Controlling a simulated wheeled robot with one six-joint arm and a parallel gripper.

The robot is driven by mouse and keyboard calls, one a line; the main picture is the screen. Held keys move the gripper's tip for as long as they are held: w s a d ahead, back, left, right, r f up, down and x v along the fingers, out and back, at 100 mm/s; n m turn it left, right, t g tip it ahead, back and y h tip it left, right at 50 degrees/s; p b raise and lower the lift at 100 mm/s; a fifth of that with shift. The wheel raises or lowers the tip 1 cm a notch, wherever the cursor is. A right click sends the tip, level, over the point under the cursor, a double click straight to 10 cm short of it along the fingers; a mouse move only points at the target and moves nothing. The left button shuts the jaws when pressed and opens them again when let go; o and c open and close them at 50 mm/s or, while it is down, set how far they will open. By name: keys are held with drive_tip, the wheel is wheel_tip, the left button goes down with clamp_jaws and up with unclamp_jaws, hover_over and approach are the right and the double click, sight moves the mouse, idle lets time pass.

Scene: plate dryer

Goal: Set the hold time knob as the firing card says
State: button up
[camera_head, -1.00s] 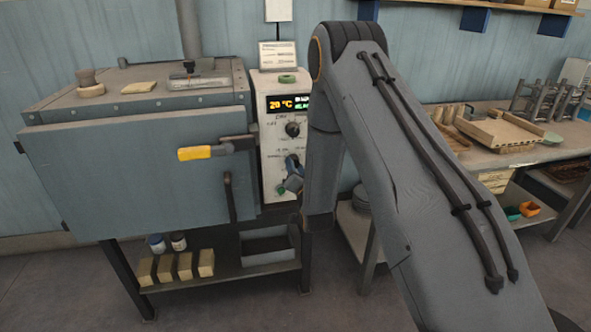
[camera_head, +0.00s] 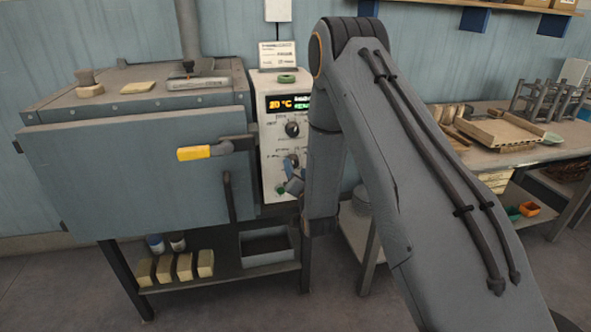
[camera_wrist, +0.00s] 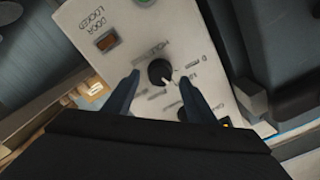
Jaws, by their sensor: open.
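The kiln's control panel (camera_head: 272,150) is white, with a 20 °C display above two black knobs. The lower knob (camera_head: 291,160) shows just above my gripper (camera_head: 294,184) in the head view. In the wrist view this black knob (camera_wrist: 159,72) lies between the tips of my open gripper (camera_wrist: 159,80), with a gap on each side. Its white pointer points to the lower right there. Its upside-down label seems to begin with "Hold"; the scale marks are too blurred to read. The firing card (camera_head: 277,54) stands on top of the panel, its text too small to read.
The upper knob (camera_head: 292,129) sits above the lower one. The kiln door's yellow handle (camera_head: 194,153) sticks out left of the panel. A green ring (camera_head: 287,78) lies on the panel's top. A workbench (camera_head: 505,155) with wooden trays is at the right.

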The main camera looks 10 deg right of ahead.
drive_tip(key=s+b, duration=0.1)
drive_tip(key=s, duration=0.5)
drive_tip(key=s+r+n+g, duration=0.2)
drive_tip(key=s+g, duration=0.6)
drive_tip(key=s, duration=0.8)
drive_tip(key=s+r+n+g, duration=0.2)
drive_tip(key=s+n+g, duration=0.4)
drive_tip(key=s, duration=1)
drive_tip(key=g, duration=0.3)
drive_tip(key=shift+s+d+r, duration=0.15)
drive_tip(key=shift+s, duration=0.2)
